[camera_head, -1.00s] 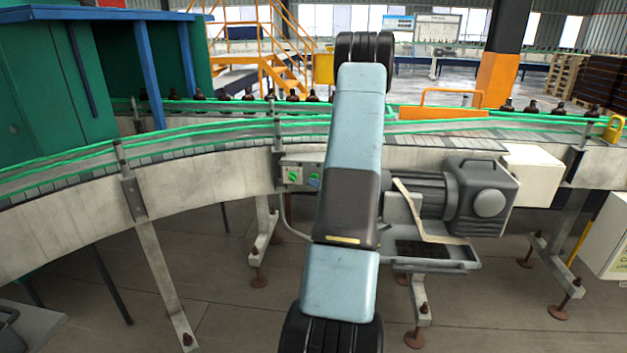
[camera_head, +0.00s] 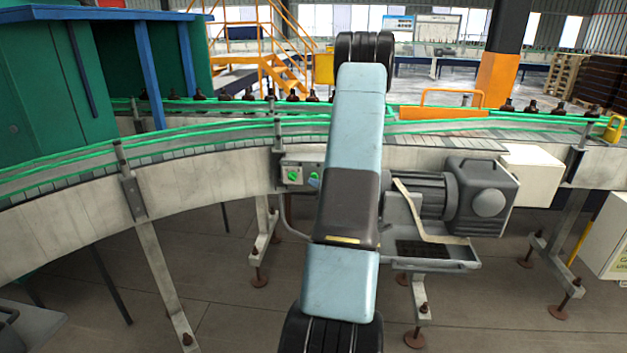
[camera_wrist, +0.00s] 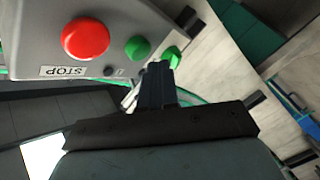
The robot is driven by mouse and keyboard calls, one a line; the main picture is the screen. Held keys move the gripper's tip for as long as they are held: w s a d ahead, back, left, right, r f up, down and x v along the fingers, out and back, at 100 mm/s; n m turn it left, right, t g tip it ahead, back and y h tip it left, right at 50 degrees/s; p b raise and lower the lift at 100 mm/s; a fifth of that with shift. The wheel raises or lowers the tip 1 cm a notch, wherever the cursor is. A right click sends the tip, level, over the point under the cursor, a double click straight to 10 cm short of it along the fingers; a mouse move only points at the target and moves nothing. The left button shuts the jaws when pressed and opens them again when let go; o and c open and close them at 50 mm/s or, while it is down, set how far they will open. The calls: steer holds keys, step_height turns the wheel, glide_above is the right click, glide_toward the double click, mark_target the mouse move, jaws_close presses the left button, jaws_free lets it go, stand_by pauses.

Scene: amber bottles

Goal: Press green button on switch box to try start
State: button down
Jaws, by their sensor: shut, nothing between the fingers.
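The grey switch box (camera_wrist: 130,18) fills the upper left of the wrist view. It bears a large red button (camera_wrist: 86,39), a smaller green button (camera_wrist: 137,47) and a green knob (camera_wrist: 172,56) to the right. A STOP label (camera_wrist: 63,71) appears upside down below the red button. My gripper (camera_wrist: 158,68) is shut and empty, its tips just below the green button and knob. I cannot tell whether they touch either.
The curved conveyor (camera_head: 190,190) with green rails crosses the head view, with several amber bottles beyond. A grey motor (camera_head: 480,195) and its tray (camera_head: 430,264) stick out right of my arm. Conveyor legs (camera_head: 160,285) stand on the floor.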

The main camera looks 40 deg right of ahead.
steer(key=shift+w+d, duration=0.15)
steer(key=shift+d, duration=0.05)
stand_by(0.7)
steer(key=shift+w+d+r, duration=0.1)
steer(key=shift+w+d, duration=0.05)
steer(key=shift+w+d, duration=0.25)
steer(key=shift+d, duration=0.1)
stand_by(1.0)
steer(key=shift+a, duration=0.1)
stand_by(0.3)
steer(key=shift+s+a, duration=0.55)
steer(key=shift+a, duration=0.05)
steer(key=shift+s+a, duration=1.6)
steer(key=shift+a, duration=0.3)
